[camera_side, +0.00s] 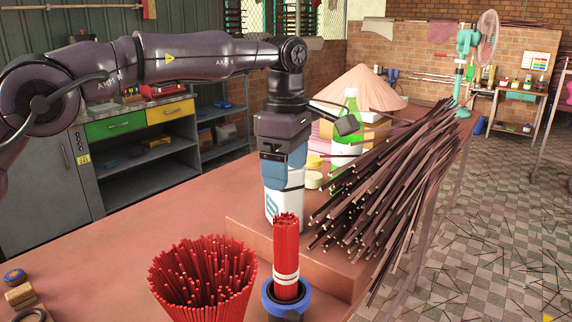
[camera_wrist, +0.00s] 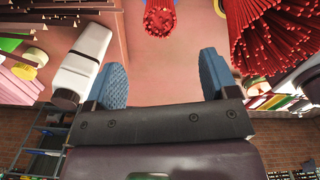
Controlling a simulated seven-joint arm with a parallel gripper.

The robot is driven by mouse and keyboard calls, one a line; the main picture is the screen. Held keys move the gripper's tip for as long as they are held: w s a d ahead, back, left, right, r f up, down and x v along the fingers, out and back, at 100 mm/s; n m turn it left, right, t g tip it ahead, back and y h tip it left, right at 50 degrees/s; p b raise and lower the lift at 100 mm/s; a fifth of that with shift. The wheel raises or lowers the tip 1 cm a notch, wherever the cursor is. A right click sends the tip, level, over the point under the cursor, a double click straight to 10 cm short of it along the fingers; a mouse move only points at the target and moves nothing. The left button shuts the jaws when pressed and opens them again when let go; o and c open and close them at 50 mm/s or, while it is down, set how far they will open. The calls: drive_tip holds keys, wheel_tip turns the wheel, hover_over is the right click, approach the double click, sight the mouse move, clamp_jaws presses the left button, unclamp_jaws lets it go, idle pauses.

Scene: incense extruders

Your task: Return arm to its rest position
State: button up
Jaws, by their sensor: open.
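My gripper (camera_side: 284,172) hangs from the arm in the side view, above and behind a red stick bundle (camera_side: 286,240). Its two blue fingers are spread apart with nothing between them in the wrist view (camera_wrist: 161,80). The bundle has white bands and stands upright in a blue ring holder (camera_side: 286,298). The bundle's top end shows beyond the fingers in the wrist view (camera_wrist: 159,18), apart from them. Part of a white container (camera_side: 287,203) shows just below the gripper; it lies left of the fingers in the wrist view (camera_wrist: 84,62).
A wide flared bunch of red sticks (camera_side: 203,275) stands at the front. A pile of dark sticks (camera_side: 385,190) lies right of the gripper. A green bottle (camera_side: 350,118) and conical hat (camera_side: 362,88) stand behind.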

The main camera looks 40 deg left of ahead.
idle(0.3)
drive_tip(key=f+m, duration=0.1)
drive_tip(key=m, duration=0.1)
drive_tip(key=f+m, duration=0.2)
drive_tip(key=m, duration=0.1)
drive_tip(key=shift+s+a+m, duration=0.2)
drive_tip(key=shift+m, duration=0.1)
drive_tip(key=s+a+r+m+t, duration=0.1)
drive_tip(key=s+a+m, duration=0.3)
drive_tip(key=s, duration=0.6)
drive_tip(key=s+a+r+m+t, duration=0.2)
drive_tip(key=s+a+m, duration=0.3)
drive_tip(key=s, duration=0.5)
drive_tip(key=s+a+r+m+t, duration=0.2)
drive_tip(key=s+a+m, duration=0.2)
drive_tip(key=s, duration=0.7)
drive_tip(key=shift+a+m+t, duration=0.3)
drive_tip(key=shift+m, duration=0.9)
